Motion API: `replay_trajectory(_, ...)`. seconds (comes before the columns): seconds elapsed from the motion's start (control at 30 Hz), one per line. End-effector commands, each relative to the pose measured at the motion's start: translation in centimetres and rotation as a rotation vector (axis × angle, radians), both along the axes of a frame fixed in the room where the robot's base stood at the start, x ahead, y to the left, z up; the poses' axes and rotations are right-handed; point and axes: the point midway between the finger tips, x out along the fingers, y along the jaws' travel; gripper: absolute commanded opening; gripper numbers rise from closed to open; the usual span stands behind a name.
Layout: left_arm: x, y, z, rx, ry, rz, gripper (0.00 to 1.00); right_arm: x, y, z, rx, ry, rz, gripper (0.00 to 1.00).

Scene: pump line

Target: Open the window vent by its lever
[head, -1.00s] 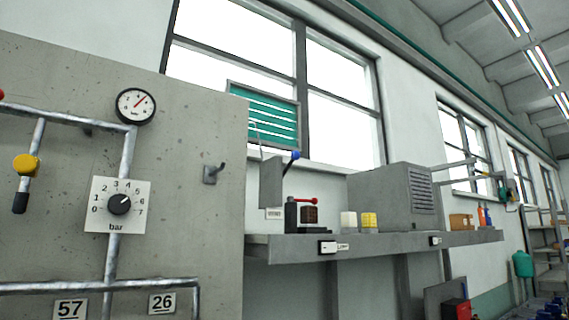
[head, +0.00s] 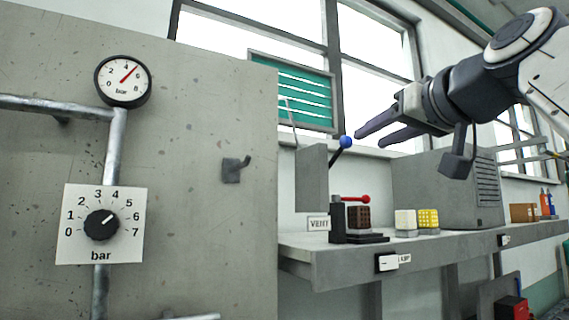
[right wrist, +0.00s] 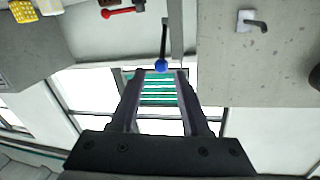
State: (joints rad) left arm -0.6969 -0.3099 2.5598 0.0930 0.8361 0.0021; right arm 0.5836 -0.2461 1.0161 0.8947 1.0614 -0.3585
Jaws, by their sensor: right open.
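The window vent (head: 303,92), a teal slatted panel in a grey frame, sits low in the window. Its lever ends in a blue ball knob (head: 346,142) and slants up to the right from beside a grey upright plate. My right gripper (head: 370,139) is open, with its fingertips just right of the knob. In the right wrist view, the picture is upside down; the blue knob (right wrist: 161,66) shows between the fingertips, and the vent (right wrist: 160,92) shows behind. I see no contact with the knob. My left gripper is not in view.
A VENT label (head: 318,224) is below the plate. A shelf (head: 340,258) holds a red-handled device (head: 355,200), small white and yellow blocks, and a grey louvred box (head: 445,190).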

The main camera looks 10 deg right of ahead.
Motion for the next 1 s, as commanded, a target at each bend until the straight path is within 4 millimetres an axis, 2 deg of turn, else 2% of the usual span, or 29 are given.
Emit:
replay_trajectory(0.03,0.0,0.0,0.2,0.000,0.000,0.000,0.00,-0.4,-0.1,1.0,-0.010,-0.020,-0.008,0.46)
replay_trajectory(0.17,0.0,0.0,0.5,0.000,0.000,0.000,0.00,-0.2,0.2,1.7,-0.018,-0.034,-0.007,0.46)
replay_trajectory(0.33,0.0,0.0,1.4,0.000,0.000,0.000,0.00,1.9,0.6,1.7,-0.017,-0.032,-0.003,0.46)
replay_trajectory(0.5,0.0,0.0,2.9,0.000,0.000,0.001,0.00,5.2,1.0,1.8,-0.016,-0.029,-0.005,0.46)
replay_trajectory(0.7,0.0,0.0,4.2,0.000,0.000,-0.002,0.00,8.2,1.3,1.7,-0.016,-0.030,-0.010,0.46)
replay_trajectory(1.0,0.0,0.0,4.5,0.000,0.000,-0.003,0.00,9.5,1.4,1.4,-0.018,-0.034,-0.015,0.46)
